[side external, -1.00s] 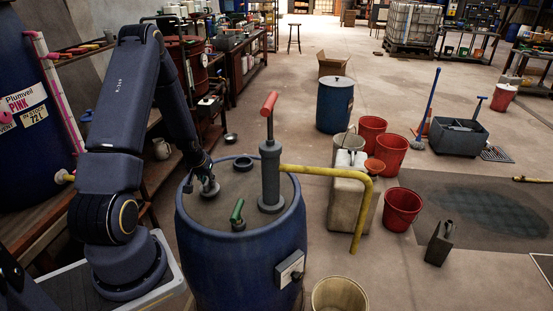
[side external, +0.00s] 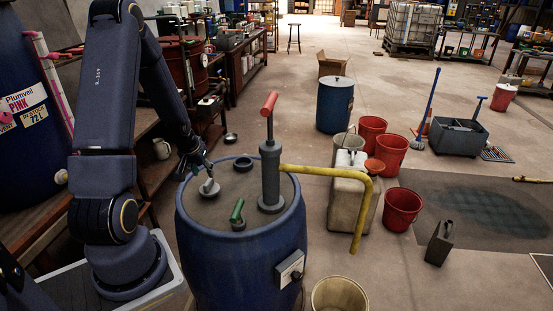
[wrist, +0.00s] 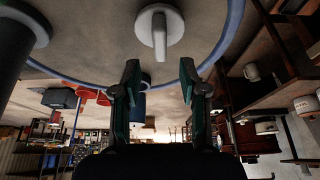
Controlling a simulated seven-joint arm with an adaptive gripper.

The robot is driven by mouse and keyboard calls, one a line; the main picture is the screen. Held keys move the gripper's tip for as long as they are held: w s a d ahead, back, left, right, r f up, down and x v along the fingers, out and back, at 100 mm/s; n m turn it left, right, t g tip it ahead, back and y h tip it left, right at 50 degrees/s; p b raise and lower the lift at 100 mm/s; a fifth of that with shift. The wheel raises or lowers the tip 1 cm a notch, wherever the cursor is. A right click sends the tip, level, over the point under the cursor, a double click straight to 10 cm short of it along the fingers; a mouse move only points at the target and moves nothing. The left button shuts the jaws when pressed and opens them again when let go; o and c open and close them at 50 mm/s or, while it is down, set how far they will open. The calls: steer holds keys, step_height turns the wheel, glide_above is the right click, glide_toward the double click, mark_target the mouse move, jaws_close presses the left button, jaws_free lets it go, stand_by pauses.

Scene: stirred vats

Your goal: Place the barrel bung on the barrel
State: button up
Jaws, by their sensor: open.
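The blue barrel (side external: 245,262) stands in front of my arm with a grey, dusty lid. The bung, a pale grey disc with an upright grip (side external: 209,188), is on the lid at its left side. In the wrist view the bung (wrist: 174,24) lies beyond my fingertips, grip between them in line. My gripper (side external: 206,168) is above and behind the bung, apart from it. In the wrist view my gripper (wrist: 160,72) has its fingers spread with nothing between them. I cannot tell whether the bung sits in a hole or lies flat.
A grey hand pump (side external: 270,165) with a red handle and yellow spout (side external: 335,173) rises from the lid. A dark ring (side external: 243,164) and a green-handled fitting (side external: 237,213) are also there. A beige canister (side external: 347,195) and red buckets (side external: 401,208) stand to the right.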

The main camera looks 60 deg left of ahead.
steer(key=w+d+r+m+t, duration=0.1)
steer(key=d+r+m, duration=0.1)
steer(key=d+r, duration=0.6)
steer(key=w+d+r+m, duration=0.2)
steer(key=d+r, duration=0.5)
steer(key=r, duration=0.2)
steer(key=s+d+r+m+h, duration=0.1)
steer(key=s+d+r, duration=0.1)
steer(key=d, duration=0.3)
steer(key=s+d+r+m+t+h, duration=0.1)
steer(key=s+d+r+m, duration=0.1)
steer(key=d, duration=0.4)
steer(key=s+d+r+m+h, duration=0.1)
steer(key=s+d+r+m, duration=0.1)
steer(key=s+d+r, duration=0.2)
steer(key=shift+s+d, duration=0.7)
steer(key=shift+d, duration=0.25)
